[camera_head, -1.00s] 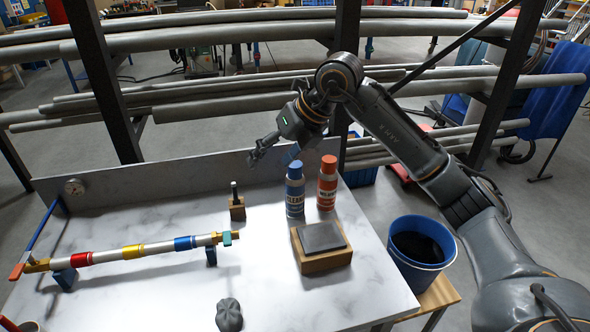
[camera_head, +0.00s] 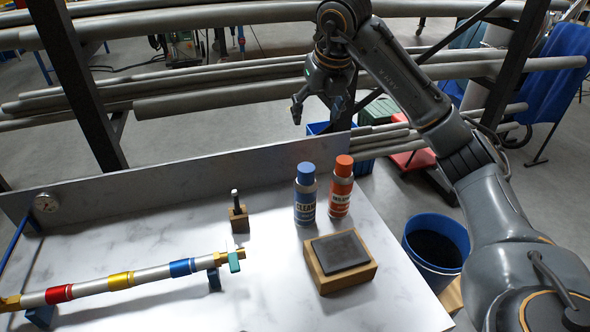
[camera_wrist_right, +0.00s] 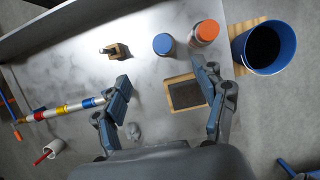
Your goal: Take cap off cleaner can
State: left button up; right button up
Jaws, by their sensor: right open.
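The cleaner can (camera_head: 305,200) is a blue can with a label reading CLEAN, standing upright on the table. Its blue cap (camera_head: 306,168) is on top. In the right wrist view the cap (camera_wrist_right: 163,44) shows from above. My right gripper (camera_head: 320,108) is open and empty, pointing down, above and behind the cans and apart from them. In the right wrist view its two fingers (camera_wrist_right: 166,88) are spread wide, with the cap beyond them. My left gripper is not in view.
An orange can (camera_head: 341,192) stands close to the right of the cleaner can. A wooden block with a dark pad (camera_head: 340,252) lies in front. A small wooden holder (camera_head: 238,218) and a striped tube (camera_head: 120,281) are to the left. A blue bucket (camera_head: 436,240) stands right.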

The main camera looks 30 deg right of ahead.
notch_tip(320, 180, down, 3)
jog(key=b, duration=0.2)
pick_arm(q)
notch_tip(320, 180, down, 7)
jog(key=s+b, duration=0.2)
jog(key=b, duration=0.2)
pick_arm(e)
send_near(307, 167)
jog(key=p+x, duration=0.1)
jog(key=x, duration=0.4)
jog(key=shift+s+a, duration=0.1)
jog(key=p+x, duration=0.2)
jog(key=x, duration=0.3)
jog(key=shift+f+p, duration=0.15)
jog(key=shift+p, duration=0.25)
jog(key=shift+w+f, duration=0.15)
jog(key=shift+w, duration=0.05)
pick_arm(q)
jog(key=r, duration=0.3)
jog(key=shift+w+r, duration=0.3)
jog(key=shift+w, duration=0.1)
pick_arm(e)
jog(key=c, duration=0.9)
